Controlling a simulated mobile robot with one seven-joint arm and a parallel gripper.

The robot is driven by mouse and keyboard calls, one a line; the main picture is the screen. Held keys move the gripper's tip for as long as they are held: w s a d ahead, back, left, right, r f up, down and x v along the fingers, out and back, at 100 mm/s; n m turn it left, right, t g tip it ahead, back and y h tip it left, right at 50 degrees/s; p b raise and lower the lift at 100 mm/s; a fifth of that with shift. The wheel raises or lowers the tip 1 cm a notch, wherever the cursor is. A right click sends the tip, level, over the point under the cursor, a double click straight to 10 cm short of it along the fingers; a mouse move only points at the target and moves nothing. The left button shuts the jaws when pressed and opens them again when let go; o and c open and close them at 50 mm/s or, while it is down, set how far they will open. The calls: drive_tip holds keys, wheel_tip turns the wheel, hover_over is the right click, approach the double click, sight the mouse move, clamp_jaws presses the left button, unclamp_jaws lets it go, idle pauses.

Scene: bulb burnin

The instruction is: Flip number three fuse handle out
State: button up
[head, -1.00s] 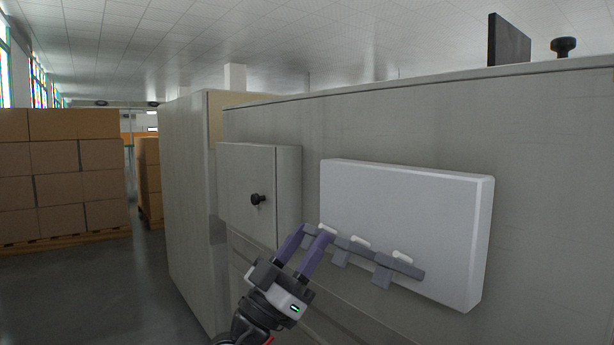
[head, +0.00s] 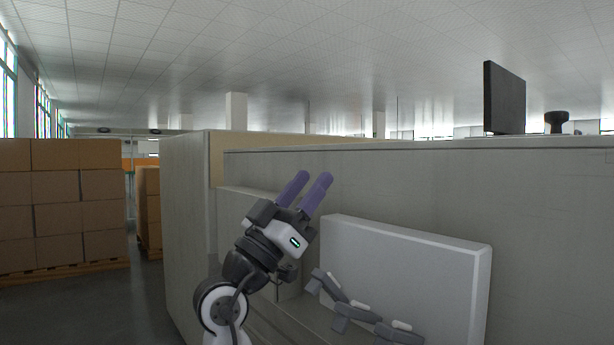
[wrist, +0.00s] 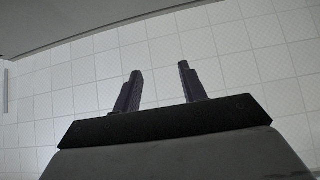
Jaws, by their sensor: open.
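A pale grey panel box (head: 420,270) is fixed to the side of the large grey cabinet. Along its lower left runs a dark grey bar with a few fuse handles: a left one (head: 327,285), a middle one (head: 345,317) and a right one (head: 398,335) near the picture's bottom edge. White pieces show beside them. I cannot tell which is number three. My gripper (head: 313,180) is above and left of the handles, apart from them, purple fingers pointing up. It is open and empty; in the wrist view its fingers (wrist: 158,80) stand apart against the ceiling.
Stacked cartons (head: 65,205) stand at the left. Open floor (head: 90,305) lies between them and the cabinet.

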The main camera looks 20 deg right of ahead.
drive_tip(key=shift+r, duration=0.3)
